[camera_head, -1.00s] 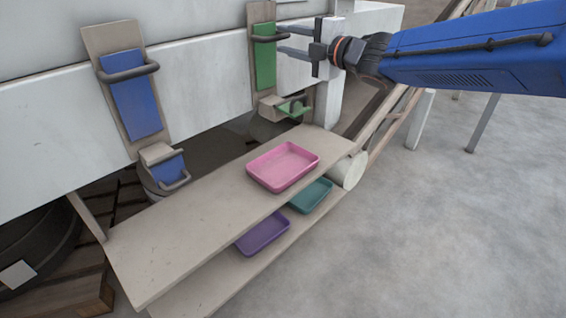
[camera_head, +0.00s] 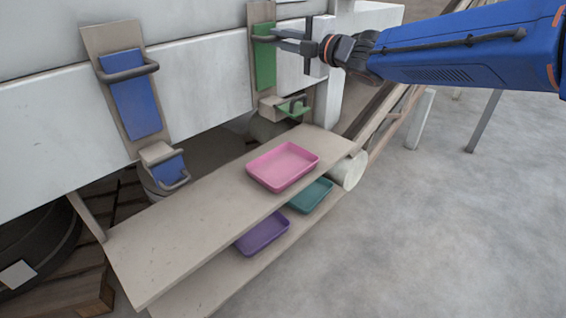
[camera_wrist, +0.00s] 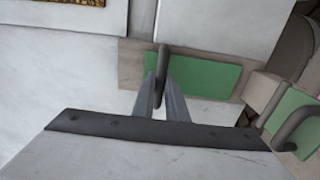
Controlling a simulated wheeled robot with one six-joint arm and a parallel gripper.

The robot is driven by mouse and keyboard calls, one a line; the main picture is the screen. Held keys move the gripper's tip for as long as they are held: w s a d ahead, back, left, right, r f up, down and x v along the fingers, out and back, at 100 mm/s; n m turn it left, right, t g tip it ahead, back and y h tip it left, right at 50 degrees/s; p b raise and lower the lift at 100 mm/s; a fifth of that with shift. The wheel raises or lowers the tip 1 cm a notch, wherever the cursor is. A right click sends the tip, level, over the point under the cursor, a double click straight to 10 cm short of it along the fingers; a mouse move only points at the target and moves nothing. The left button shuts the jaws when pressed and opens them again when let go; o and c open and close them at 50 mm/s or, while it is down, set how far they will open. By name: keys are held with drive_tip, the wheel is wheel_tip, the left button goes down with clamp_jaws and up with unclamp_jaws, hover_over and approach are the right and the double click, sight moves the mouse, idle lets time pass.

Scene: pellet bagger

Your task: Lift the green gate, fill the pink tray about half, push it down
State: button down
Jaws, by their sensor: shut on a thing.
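The green gate (camera_head: 265,66) is a flat green plate with a dark bar handle (camera_head: 268,38) on an upright board. It also shows in the wrist view (camera_wrist: 205,78), lying sideways in the picture. My gripper (camera_head: 277,38) is shut on the gate's dark handle; in the wrist view its two fingers close around the bar (camera_wrist: 162,75). A small green flap with a handle (camera_head: 293,108) sits at the spout below the gate. The pink tray (camera_head: 283,183) lies on the upper shelf, looks empty, and is well below and apart from my gripper.
A blue gate (camera_head: 136,96) and a blue flap (camera_head: 167,168) with handles stand to the left. A teal tray (camera_head: 311,196) and a purple tray (camera_head: 263,233) lie on the lower shelf. The upper shelf (camera_head: 180,232) is clear left of the pink tray. A white post (camera_head: 328,95) stands right of the green gate.

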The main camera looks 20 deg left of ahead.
drive_tip(key=shift+r, duration=2.35)
idle(5.7)
